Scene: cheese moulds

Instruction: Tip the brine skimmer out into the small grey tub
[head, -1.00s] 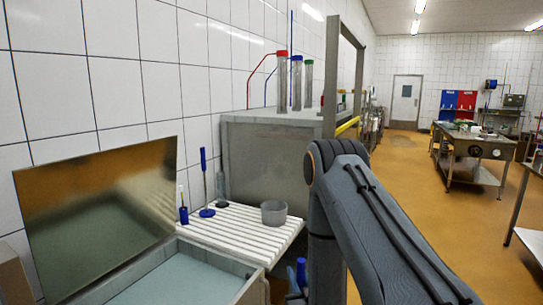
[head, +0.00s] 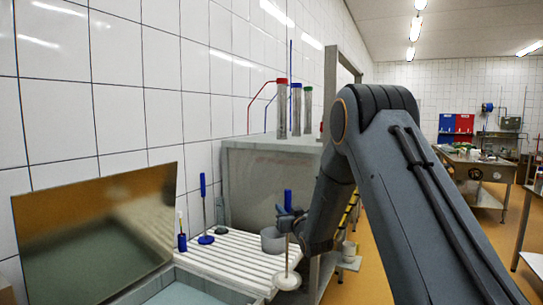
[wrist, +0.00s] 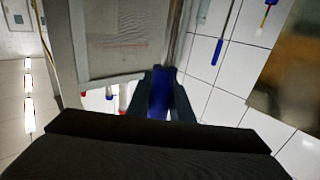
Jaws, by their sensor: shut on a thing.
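My gripper (head: 289,220) is shut on the blue handle of the brine skimmer, which also shows between the fingers in the wrist view (wrist: 158,95). The skimmer hangs about upright, and its thin rod runs down to a pale round disc (head: 287,281). The disc is in front of the right end of the white slatted board, apart from the tub. I cannot tell what lies on it. The small grey tub (head: 270,241) stands on the board, just left of and behind my gripper, which partly hides it.
A basin of liquid (head: 195,290) with a raised metal lid (head: 95,235) is at left. A grey cabinet (head: 265,180) stands behind.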

